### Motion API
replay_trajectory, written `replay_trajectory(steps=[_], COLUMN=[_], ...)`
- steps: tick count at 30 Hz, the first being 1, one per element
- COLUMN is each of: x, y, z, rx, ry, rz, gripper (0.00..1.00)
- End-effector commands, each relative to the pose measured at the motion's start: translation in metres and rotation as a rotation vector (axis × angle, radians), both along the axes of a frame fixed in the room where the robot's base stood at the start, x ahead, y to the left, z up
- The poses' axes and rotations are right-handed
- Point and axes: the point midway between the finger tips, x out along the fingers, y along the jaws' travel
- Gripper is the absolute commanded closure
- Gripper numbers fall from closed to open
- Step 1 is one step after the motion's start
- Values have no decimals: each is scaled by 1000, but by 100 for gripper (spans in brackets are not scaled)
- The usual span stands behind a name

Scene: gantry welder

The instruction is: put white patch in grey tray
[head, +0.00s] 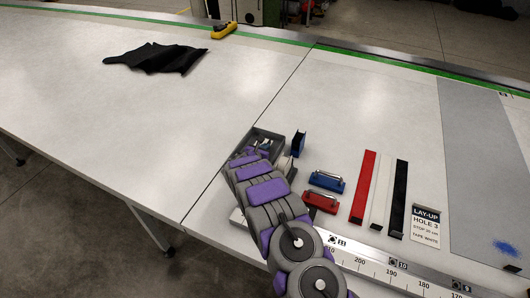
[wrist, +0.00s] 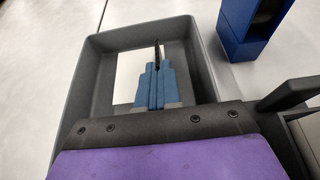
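The grey tray (wrist: 89,75) is a dark open box. It also shows in the head view (head: 279,135), partly behind my arm. A flat white piece (wrist: 127,75), which looks like the white patch, shows inside the tray walls at the left of my fingers; the fingers hide part of it. My gripper (wrist: 155,72) has its blue fingers close together over the tray. A thin dark sliver stands up between the fingertips; I cannot tell what it is. In the head view my gripper (head: 259,149) reaches down at the tray.
A blue holder (wrist: 250,25) stands just right of the tray. Blue (head: 326,181) and red (head: 320,202) handled blocks and red (head: 364,187), white and black bars lie further right. A black cloth (head: 157,58) lies far left.

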Motion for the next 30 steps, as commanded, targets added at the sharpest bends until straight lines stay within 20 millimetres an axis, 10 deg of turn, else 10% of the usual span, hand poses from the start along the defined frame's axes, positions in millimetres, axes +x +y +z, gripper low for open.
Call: replay_trajectory(steps=[15,23,30], x=[0,0,0], y=[-5,0,0], z=[-22,-22,-22], rx=[3,-1,0], ry=[1,0,1], rz=[-1,0,0], gripper=[100,72,71])
